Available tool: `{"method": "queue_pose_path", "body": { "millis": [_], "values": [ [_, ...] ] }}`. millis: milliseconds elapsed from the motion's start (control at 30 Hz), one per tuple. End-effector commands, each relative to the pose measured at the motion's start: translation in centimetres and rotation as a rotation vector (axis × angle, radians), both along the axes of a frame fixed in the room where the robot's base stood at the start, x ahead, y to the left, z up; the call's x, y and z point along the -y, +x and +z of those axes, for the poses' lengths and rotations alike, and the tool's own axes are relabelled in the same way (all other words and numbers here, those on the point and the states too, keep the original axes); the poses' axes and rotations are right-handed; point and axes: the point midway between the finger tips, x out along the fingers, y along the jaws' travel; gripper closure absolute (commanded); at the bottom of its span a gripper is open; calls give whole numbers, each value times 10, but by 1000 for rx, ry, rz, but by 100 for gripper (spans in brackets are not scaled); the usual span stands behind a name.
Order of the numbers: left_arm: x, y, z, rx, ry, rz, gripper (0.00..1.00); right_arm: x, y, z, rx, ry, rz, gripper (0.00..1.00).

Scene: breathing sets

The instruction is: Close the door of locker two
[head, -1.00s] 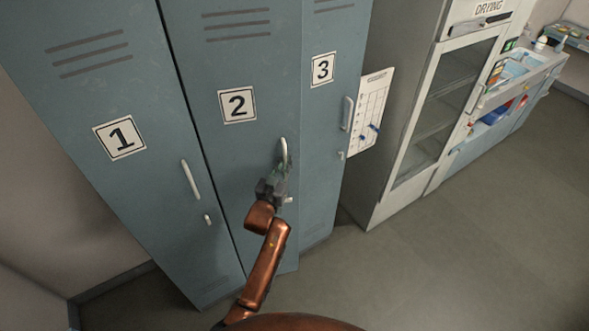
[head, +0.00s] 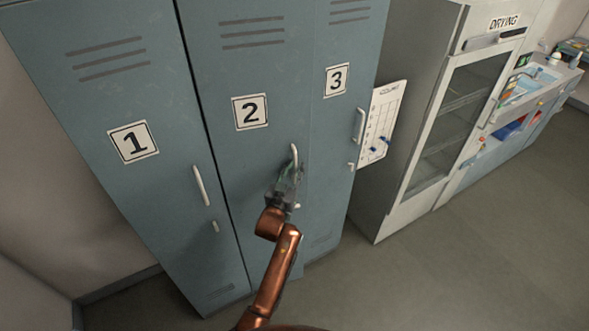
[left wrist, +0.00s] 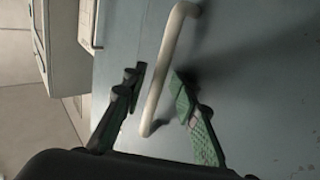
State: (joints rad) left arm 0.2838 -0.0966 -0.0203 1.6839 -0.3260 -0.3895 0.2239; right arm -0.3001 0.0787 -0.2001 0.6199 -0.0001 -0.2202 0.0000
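The blue-grey door of locker two (head: 238,160) carries a "2" label. It seems slightly ajar, its right edge standing a little proud of locker three. Its pale bar handle (head: 294,156) is near that right edge. My left gripper (head: 287,178) is at the lower part of the handle. In the left wrist view, the handle (left wrist: 168,65) runs between the two green-padded fingers of my left gripper (left wrist: 157,85). The fingers are open, with gaps on both sides of the bar. My right gripper is out of view.
Locker one (head: 95,115) on the left and locker three (head: 335,130) on the right look shut. A hanging chart (head: 382,122) and a drying cabinet (head: 410,120) stand to the right. Open grey floor (head: 440,270) lies in front.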

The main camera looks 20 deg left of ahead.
Motion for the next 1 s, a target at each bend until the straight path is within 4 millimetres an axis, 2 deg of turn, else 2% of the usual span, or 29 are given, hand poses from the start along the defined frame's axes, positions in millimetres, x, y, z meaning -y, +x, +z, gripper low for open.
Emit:
{"method": "queue_pose_path", "body": {
  "millis": [233, 367, 800, 1000],
  "values": [
    [1, -1, -1, -1, -1, -2, 73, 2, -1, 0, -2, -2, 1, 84],
    [0, -11, -2, -2, -1, 0, 73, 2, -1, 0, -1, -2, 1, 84],
    [0, -96, -1, -2, -2, 0, 73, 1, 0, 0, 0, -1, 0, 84],
    [0, -117, -1, -1, 0, 0, 73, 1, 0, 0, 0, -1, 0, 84]
  ]
}}
